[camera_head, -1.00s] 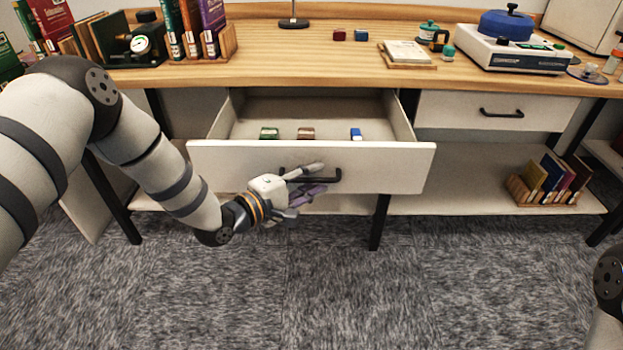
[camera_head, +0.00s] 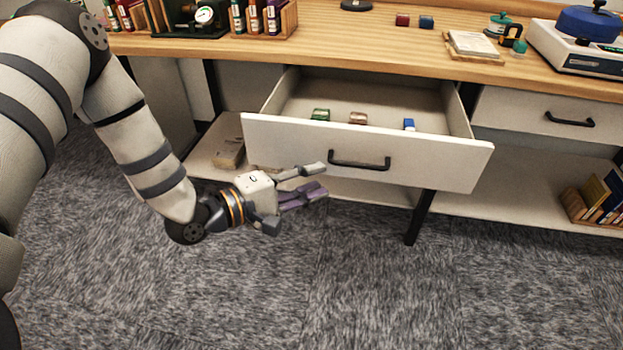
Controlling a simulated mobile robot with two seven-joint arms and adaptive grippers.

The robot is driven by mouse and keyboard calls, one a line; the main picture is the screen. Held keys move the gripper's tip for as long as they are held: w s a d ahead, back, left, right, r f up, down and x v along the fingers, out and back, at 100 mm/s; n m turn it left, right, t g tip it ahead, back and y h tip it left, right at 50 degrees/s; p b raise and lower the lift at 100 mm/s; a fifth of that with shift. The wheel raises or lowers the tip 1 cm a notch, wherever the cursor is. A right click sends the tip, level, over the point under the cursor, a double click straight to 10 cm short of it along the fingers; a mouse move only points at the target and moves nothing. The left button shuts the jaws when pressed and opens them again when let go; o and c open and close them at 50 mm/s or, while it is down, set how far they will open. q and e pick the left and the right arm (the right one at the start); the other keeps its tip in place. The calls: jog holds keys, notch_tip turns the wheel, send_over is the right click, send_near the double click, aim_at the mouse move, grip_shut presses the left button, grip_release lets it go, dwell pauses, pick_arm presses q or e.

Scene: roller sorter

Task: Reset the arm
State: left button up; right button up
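My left gripper (camera_head: 322,178) is in front of the open drawer (camera_head: 277,143), below and left of its black handle (camera_head: 359,161). Its fingers are apart, with a gap between them, and it holds nothing. It is clear of the handle. My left arm comes in from the left edge with its elbow high. My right gripper is out of the picture.
A second drawer (camera_head: 540,115) at right is shut. The carpet (camera_head: 300,290) in front is clear.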

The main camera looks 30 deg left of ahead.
pick_arm(q)
jog(key=s+d+f+m+g+y+p, duration=0.3)
jog(key=s+f+m+g, duration=0.5)
jog(key=s+f, duration=0.85)
jog(key=s+a+m+g+y, duration=0.1)
jog(key=s+g, duration=0.3)
jog(key=s, duration=0.8)
jog(key=s+a+m+g+y, duration=0.2)
jog(key=s+m+g+y, duration=0.2)
jog(key=s, duration=0.8)
jog(key=shift+a+r+g, duration=0.25)
jog(key=shift+r+g, duration=0.05)
jog(key=shift+g, duration=0.1)
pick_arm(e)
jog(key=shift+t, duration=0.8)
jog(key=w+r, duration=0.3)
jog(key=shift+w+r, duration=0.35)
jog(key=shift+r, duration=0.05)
